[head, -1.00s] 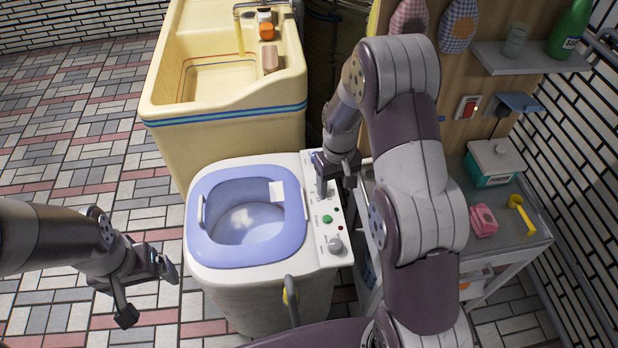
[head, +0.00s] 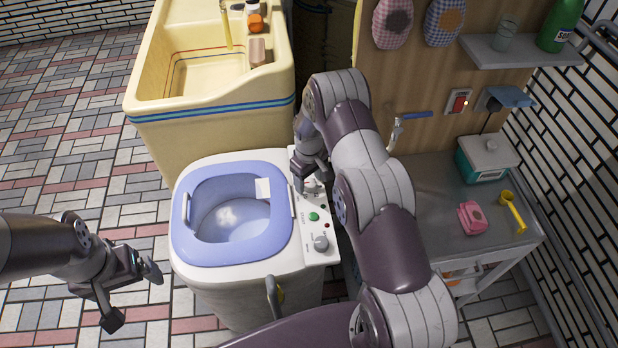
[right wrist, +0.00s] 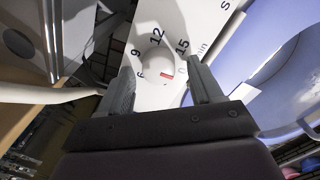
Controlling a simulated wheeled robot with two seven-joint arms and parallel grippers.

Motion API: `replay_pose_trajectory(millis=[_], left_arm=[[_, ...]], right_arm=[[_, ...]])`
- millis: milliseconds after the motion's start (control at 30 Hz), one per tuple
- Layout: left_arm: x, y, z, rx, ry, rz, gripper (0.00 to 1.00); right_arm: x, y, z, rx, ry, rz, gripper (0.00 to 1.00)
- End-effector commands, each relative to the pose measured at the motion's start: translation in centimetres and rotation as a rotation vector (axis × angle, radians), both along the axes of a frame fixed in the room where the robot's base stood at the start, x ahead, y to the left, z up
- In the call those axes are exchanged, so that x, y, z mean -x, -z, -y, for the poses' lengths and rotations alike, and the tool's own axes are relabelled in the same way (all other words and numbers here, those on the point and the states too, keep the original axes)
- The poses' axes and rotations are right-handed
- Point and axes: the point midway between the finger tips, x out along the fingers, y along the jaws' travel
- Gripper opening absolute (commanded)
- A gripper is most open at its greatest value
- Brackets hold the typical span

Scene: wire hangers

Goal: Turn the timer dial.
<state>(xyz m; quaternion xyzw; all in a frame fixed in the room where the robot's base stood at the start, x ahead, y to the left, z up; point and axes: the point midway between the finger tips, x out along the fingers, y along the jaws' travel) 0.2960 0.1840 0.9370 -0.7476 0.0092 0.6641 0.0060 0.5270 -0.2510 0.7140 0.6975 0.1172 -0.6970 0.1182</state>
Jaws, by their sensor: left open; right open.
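The timer dial (right wrist: 155,62) is a white round knob with a red mark, ringed by printed numbers such as 9, 12 and 15, on the washing machine's white panel. My right gripper (right wrist: 162,90) is open, with one finger on either side of the dial in the right wrist view; I cannot tell whether they touch it. In the head view my right gripper (head: 311,183) is over the far end of the control panel (head: 312,255) and largely hides the dial. My left gripper (head: 136,294) is open and empty, left of the washing machine (head: 245,295).
A green button (head: 314,216) and a grey knob (head: 321,242) are nearer on the panel. The blue-rimmed tub (head: 205,252) is open beside it. A cream sink (head: 205,120) stands behind. A metal table (head: 425,200) at right holds a teal box (head: 487,160) and pink item (head: 472,217).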

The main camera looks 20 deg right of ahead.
Motion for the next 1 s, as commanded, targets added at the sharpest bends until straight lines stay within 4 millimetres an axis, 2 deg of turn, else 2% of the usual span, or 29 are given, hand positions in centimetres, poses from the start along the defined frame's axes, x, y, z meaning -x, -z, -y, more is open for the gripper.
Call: replay_pose_trajectory(millis=[200,367,400,767,1000], left_arm=[[0.00,0.01,0.00,0.000,0.000,0.000,0.93],[0.00,0.01,0.00,0.000,0.000,0.000,0.93],[0.00,0.01,0.00,0.000,0.000,0.000,0.93],[-0.01,0.17,0.00,0.000,0.000,0.000,0.93],[0.00,0.53,0.00,0.000,0.000,0.000,0.93]], right_arm=[[0.01,0.06,0.00,0.000,0.000,0.000,0.65],[0.02,0.04,0.00,0.000,0.000,-0.001,0.13],[0.02,0.04,0.00,0.000,0.000,-0.001,0.09],[0.04,0.08,0.01,-0.001,0.055,-0.001,0.09],[0.04,0.12,0.07,0.000,0.217,-0.002,0.09]])
